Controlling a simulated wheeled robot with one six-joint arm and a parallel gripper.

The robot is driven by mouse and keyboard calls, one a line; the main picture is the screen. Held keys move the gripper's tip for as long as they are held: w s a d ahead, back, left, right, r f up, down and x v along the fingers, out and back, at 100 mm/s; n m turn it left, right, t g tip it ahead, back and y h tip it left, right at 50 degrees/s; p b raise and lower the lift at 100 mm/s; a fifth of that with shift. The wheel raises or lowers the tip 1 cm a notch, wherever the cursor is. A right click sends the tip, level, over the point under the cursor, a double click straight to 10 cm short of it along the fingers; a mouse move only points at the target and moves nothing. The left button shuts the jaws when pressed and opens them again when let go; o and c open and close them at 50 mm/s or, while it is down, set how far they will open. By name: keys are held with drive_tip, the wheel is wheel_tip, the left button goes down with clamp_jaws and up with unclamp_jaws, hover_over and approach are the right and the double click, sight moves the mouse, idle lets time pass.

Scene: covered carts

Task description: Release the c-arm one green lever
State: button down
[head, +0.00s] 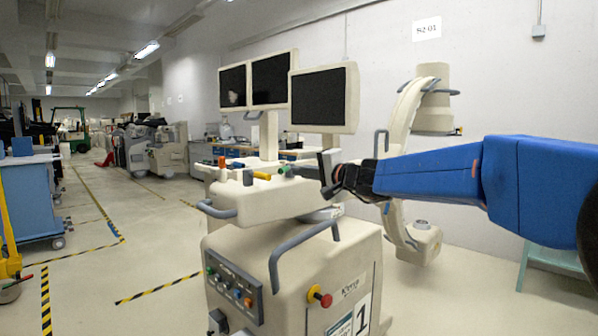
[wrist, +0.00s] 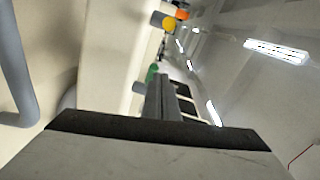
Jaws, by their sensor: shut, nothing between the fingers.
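The C-arm one (head: 290,260) is a cream cart with a "1" label on its front. Its green lever (head: 284,170) sticks out at the top of the console, right of a yellow-tipped lever (head: 261,176). My gripper (head: 324,172) is shut and empty, just to the right of the green lever. In the wrist view the green lever's tip (wrist: 152,72) shows just beyond my shut fingers (wrist: 166,92), which partly cover it. I cannot tell whether they touch.
Monitors (head: 324,98) stand behind the console. A grey handle (head: 305,250) and a red knob (head: 322,297) project from the cart's front. The curved C-shaped arm (head: 405,125) stands behind my arm. The floor at left is open, with striped tape.

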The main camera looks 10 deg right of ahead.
drive_tip(key=shift+s+a, duration=0.25)
drive_tip(key=shift+s, duration=0.85)
drive_tip(key=shift+s+a, duration=0.2)
drive_tip(key=shift+s, duration=0.9)
drive_tip(key=s+d+f+n+g+h, duration=0.1)
drive_tip(key=s+f+n+g, duration=0.2)
drive_tip(key=s+f, duration=0.7)
drive_tip(key=s+d+f+n+g+h, duration=0.1)
drive_tip(key=s+f+n+g, duration=0.25)
drive_tip(key=s+f, duration=0.65)
drive_tip(key=s+d+f+g+h, duration=0.1)
drive_tip(key=s+d+f+h, duration=0.1)
drive_tip(key=s+d+f, duration=0.2)
drive_tip(key=s+d+f+n+g+h, duration=0.1)
drive_tip(key=s+d+f+h, duration=0.2)
drive_tip(key=s, duration=0.7)
drive_tip(key=s+d+f+n+g+h, duration=0.1)
drive_tip(key=s+d+f+h, duration=0.1)
drive_tip(key=s+d+f, duration=0.5)
drive_tip(key=shift+d+h, duration=0.25)
drive_tip(key=shift+h, duration=0.15)
